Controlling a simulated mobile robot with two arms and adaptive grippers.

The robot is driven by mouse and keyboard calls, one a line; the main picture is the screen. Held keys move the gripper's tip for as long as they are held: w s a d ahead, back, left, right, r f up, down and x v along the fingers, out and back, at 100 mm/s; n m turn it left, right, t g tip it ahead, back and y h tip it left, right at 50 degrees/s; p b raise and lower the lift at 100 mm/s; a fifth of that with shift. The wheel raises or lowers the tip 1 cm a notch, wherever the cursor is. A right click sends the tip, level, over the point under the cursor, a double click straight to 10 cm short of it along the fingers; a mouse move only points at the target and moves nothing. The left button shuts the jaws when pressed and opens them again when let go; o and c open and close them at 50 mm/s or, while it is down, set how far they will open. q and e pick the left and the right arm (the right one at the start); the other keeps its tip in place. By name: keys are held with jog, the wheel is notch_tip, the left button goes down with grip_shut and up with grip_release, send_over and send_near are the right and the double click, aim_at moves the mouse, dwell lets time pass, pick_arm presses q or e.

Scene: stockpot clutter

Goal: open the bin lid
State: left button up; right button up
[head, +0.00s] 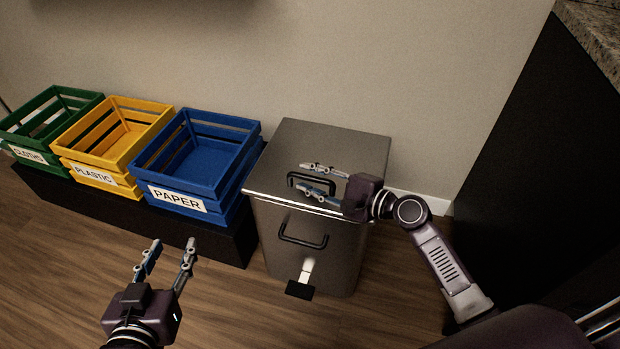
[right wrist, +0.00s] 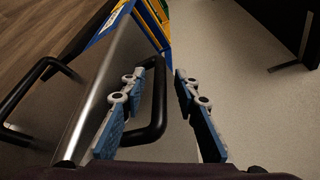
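The bin is a brushed metal box (head: 305,235) in the middle of the head view. Its lid (head: 330,142) lies shut. A black lid handle (head: 291,180) stands on top; it also shows in the right wrist view (right wrist: 158,110). My right gripper (head: 303,178) is above the lid with its fingers apart. In the right wrist view the lid handle lies between the open fingers (right wrist: 160,76), and the gripper is not closed on it. My left gripper (head: 172,243) is open and empty, at the lower left, apart from the bin.
A second black handle (head: 302,237) and a pedal (head: 300,289) are on the bin's front. Green (head: 45,115), yellow (head: 115,140) and blue (head: 200,155) crates stand on a black bench (head: 232,240) to the left. A dark cabinet (head: 540,150) stands right; a wall is behind.

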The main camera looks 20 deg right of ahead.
grip_shut()
dwell(0.4)
